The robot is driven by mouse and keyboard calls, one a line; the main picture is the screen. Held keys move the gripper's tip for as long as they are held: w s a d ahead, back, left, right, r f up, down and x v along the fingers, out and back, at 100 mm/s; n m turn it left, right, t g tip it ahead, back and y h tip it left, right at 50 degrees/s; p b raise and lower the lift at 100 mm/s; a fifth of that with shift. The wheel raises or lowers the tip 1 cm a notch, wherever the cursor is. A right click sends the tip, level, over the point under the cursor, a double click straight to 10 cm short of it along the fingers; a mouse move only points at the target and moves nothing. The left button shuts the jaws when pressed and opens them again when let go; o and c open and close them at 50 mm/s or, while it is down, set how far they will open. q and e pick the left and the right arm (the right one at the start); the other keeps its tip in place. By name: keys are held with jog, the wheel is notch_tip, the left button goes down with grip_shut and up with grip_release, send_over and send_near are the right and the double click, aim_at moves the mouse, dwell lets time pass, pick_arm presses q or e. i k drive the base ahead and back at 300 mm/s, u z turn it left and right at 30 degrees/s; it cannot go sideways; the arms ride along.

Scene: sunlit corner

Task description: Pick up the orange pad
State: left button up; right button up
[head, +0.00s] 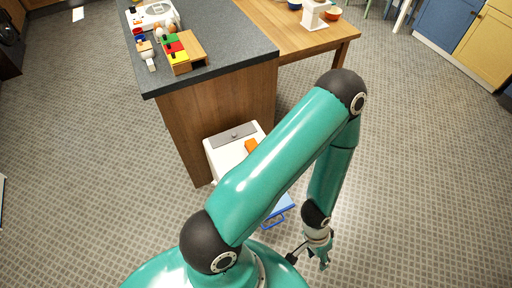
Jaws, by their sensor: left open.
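A small orange thing, likely the orange pad (251,145), lies on top of the white cabinet (226,150) by the counter's end. My own teal arm passes close in front and hides part of the cabinet and perhaps part of the pad. My left gripper (323,263) is low at the lower right of the head view, over the grey carpet, pointing down. It is open and holds nothing that I can see. It is well apart from the pad, to its lower right. My right gripper is not in view.
A dark-topped counter (225,35) carries a wooden block with coloured pieces (178,50). A wooden table (300,40) adjoins it, with a white stand (314,16) and bowls. A blue item (279,208) lies partly behind my arm. The carpet at right is clear.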

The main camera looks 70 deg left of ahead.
aim_at(251, 144)
jog(key=z, duration=1.85)
jog(key=i, duration=0.1)
jog(key=u, duration=3.65)
jog(key=i, duration=0.85)
jog(key=z, duration=0.25)
